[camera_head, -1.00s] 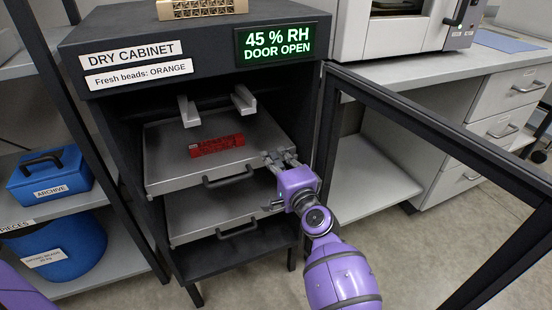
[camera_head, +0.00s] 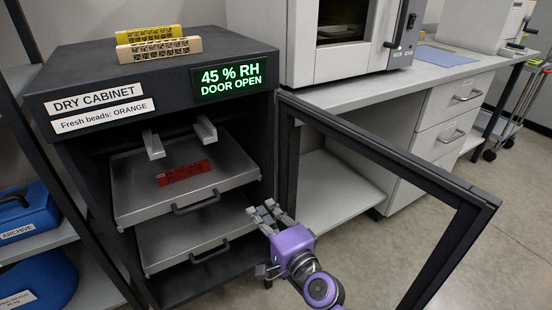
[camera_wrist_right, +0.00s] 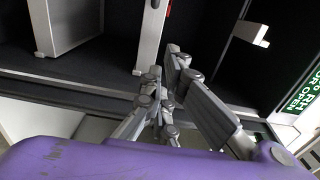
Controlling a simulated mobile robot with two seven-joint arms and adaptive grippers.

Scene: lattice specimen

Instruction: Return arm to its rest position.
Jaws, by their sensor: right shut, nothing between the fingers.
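My right gripper (camera_head: 268,214) is shut and empty, on a purple wrist that comes in from below. It stands in front of the right side of the open dry cabinet (camera_head: 210,270), close to the lower shelf and near the hinge side of the door. In the right wrist view its fingers (camera_wrist_right: 166,72) show with the dark cabinet inside beyond them. A red block (camera_head: 184,173) lies on the upper pulled-out shelf (camera_head: 130,208), apart from the gripper. My left gripper is not in view.
The open door frame (camera_head: 400,152) stands to the right of my right arm. A lower shelf (camera_head: 160,262) sits below the upper one. Yellow (camera_head: 148,34) and tan (camera_head: 160,50) lattice pieces lie on the cabinet top. A blue ARCHIVE box (camera_head: 28,212) is at left. Floor shows at lower right.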

